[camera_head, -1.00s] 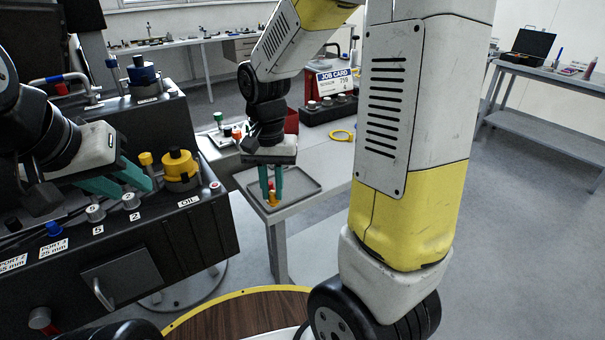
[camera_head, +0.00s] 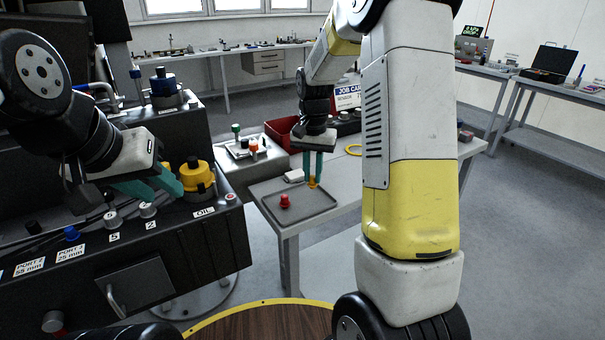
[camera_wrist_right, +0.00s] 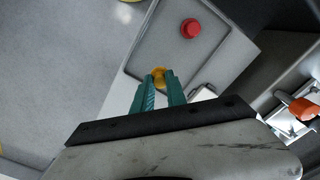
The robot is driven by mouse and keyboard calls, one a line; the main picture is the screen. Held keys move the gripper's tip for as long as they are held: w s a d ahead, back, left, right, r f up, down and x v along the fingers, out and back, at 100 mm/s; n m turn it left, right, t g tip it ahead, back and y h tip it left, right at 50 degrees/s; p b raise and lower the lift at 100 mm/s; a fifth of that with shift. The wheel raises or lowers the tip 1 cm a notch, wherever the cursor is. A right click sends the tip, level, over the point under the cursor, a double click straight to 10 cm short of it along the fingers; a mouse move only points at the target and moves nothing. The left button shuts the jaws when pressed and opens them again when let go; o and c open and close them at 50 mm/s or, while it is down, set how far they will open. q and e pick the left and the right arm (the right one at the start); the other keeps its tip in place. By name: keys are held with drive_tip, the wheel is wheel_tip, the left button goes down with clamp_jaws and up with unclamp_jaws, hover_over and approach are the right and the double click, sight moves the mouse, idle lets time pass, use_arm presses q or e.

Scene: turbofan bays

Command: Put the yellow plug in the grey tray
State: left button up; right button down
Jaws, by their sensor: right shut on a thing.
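The yellow plug (camera_head: 313,184) is between the teal fingertips of my right gripper (camera_head: 313,176), which is shut on it. In the head view it shows at the back right edge of the grey tray (camera_head: 300,213). In the right wrist view the plug (camera_wrist_right: 158,73) shows at the tray's near corner, beside the rim of the tray (camera_wrist_right: 135,62); its height is hard to tell. A red plug (camera_head: 285,201) stands in the tray and also shows in the wrist view (camera_wrist_right: 190,28). My left gripper (camera_head: 164,187) appears open and empty by the dark panel.
A large yellow cap (camera_head: 198,178) sits on the panel by the OIL label, close to my left gripper. A red bin (camera_head: 281,133), a job card (camera_head: 347,98) and a yellow ring (camera_head: 354,150) are further back.

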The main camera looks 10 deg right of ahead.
sight(313, 183)
drive_tip(key=shift+w+d+f, duration=0.1)
drive_tip(key=shift+w+d, duration=0.05)
drive_tip(key=shift+w, duration=0.25)
drive_tip(key=shift+f, duration=1.7)
drive_tip(key=shift+s+f, duration=0.1)
drive_tip(key=shift+f, duration=0.05)
drive_tip(key=c, duration=1.3)
unclamp_jaws()
drive_tip(key=shift+c, duration=0.2)
